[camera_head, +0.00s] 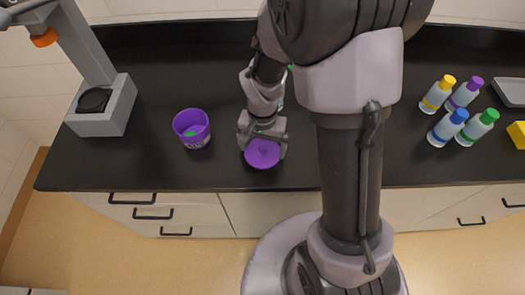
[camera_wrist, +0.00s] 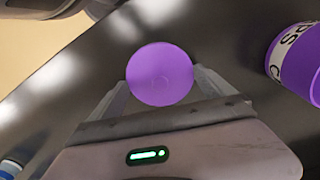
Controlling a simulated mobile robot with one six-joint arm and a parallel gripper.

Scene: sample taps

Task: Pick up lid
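The round purple lid (camera_head: 262,154) lies near the front edge of the black counter, with a small knob at its centre. It also shows in the wrist view (camera_wrist: 160,74). My gripper (camera_head: 263,139) is at the lid, pointing down. In the wrist view my gripper's fingers (camera_wrist: 160,82) are spread wide, one on each side of the lid. Whether they touch its rim is hard to tell, and I see no clear grip. A purple cup (camera_head: 197,141) with green inside stands open to the left; its lettered side shows in the wrist view (camera_wrist: 299,61).
The black counter (camera_head: 150,168) is clear around the lid and cup. A grey tap stand (camera_head: 102,121) is at the left. Several bottles with coloured caps (camera_head: 445,128) stand at the right, near a yellow block (camera_head: 517,134) and a pale tray (camera_head: 510,92). Something green is partly hidden behind my arm.

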